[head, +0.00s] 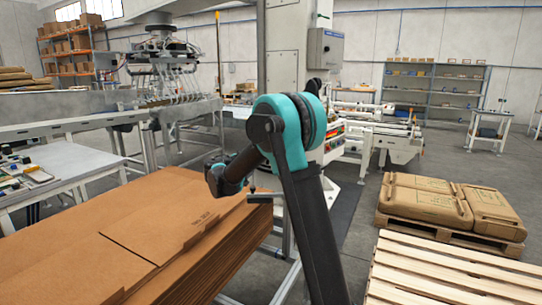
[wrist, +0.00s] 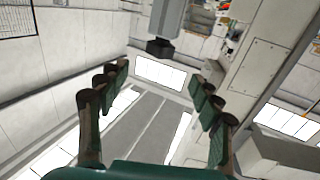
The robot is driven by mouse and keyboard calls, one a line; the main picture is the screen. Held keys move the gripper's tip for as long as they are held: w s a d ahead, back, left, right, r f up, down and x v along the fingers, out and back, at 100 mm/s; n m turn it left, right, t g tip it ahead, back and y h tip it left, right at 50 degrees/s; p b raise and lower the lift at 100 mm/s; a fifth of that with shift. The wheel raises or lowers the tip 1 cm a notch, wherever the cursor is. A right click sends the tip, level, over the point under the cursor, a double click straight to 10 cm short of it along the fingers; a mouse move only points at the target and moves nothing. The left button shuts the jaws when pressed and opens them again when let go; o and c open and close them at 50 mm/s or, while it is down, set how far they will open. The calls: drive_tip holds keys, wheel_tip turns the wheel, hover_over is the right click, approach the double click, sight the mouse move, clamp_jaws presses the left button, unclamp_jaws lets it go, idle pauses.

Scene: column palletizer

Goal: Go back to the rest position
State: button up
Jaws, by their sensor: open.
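My gripper (wrist: 160,82) shows in the wrist view with its two dark, green-padded fingers spread wide apart and nothing between them. Beyond the fingers are pale walls, bright windows and a grey column, and the view is strongly tilted. In the head view my teal and black arm rises from the bottom centre, bends at a raised elbow and folds down to the left. Its wrist end is beside the right part of a stack of flat brown cardboard (head: 150,225). The fingers cannot be made out clearly there, and I cannot tell the exact gap to the cardboard.
A slatted wooden pallet (head: 450,275) lies at the lower right, bare where visible. Behind it, brown sacks (head: 430,200) lie on another pallet. A table (head: 75,168) and conveyor (head: 60,125) stand at left. A control box (head: 326,48) hangs on a grey column. Open floor lies toward the shelves (head: 435,85).

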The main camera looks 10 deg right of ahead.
drive_tip(key=s+d+f+n+g+y, duration=0.2)
drive_tip(key=s+d+f+n+y, duration=0.1)
drive_tip(key=s+d+f, duration=0.4)
drive_tip(key=s+d+f+n+g+y, duration=0.25)
drive_tip(key=s+d+f, duration=0.2)
drive_tip(key=s, duration=0.55)
drive_tip(key=s+a+f+n+y, duration=0.3)
drive_tip(key=s+f+y, duration=0.2)
drive_tip(key=s, duration=0.7)
drive_tip(key=s+a+f+n+y, duration=0.3)
drive_tip(key=s+a+f+y, duration=0.1)
drive_tip(key=s+f, duration=0.6)
drive_tip(key=shift+s+g+y, duration=0.35)
drive_tip(key=shift+s+g, duration=0.1)
drive_tip(key=shift+s, duration=0.8)
drive_tip(key=shift+f, duration=0.1)
